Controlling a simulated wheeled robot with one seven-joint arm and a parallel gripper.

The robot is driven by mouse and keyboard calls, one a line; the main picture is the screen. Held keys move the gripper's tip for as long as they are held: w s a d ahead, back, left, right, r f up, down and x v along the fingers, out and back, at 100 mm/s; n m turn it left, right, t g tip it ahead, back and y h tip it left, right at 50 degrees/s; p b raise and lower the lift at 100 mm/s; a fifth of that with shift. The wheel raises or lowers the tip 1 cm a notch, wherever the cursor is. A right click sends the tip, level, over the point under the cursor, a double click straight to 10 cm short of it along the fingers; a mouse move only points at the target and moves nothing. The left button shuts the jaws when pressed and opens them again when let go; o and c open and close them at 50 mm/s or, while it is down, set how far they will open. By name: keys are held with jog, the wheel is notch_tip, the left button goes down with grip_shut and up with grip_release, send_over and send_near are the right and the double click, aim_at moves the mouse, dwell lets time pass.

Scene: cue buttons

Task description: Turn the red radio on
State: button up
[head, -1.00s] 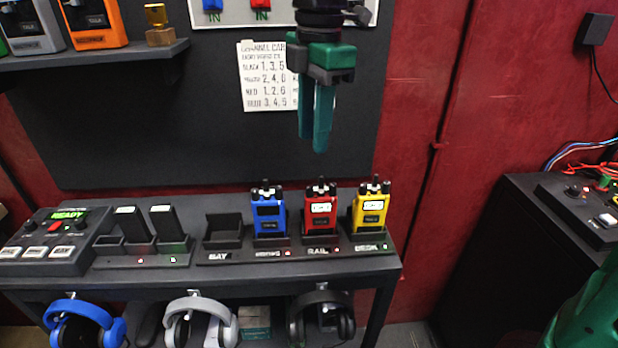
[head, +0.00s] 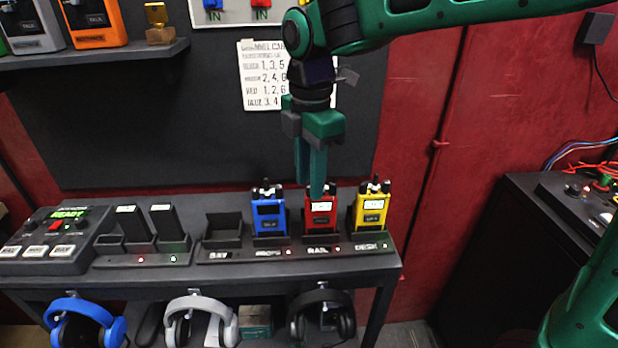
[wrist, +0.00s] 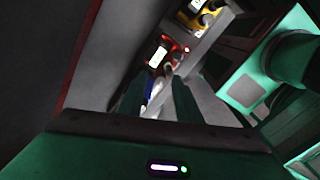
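The red radio (head: 321,219) stands upright in the charging dock labelled RAIL, between the blue radio (head: 268,220) and the yellow radio (head: 370,212). It has a small lit screen and knobs on top, partly hidden by my gripper. My gripper (head: 312,190) points down just above and in front of the red radio's top. Whether it touches cannot be told. In the wrist view the two fingers are apart with nothing held between them, and the red radio (wrist: 158,56) shows beyond their tips.
An empty dock marked BAY (head: 222,232) stands left of the blue radio. Further left are two black battery packs (head: 150,225) and a control box (head: 50,235) reading READY. Headsets hang below the shelf. A card (head: 262,75) hangs on the wall.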

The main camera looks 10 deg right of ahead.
jog(key=shift+f, duration=0.25)
grip_shut()
jog(key=m, duration=0.5)
jog(key=shift+w, duration=0.1)
dwell(0.3)
grip_release()
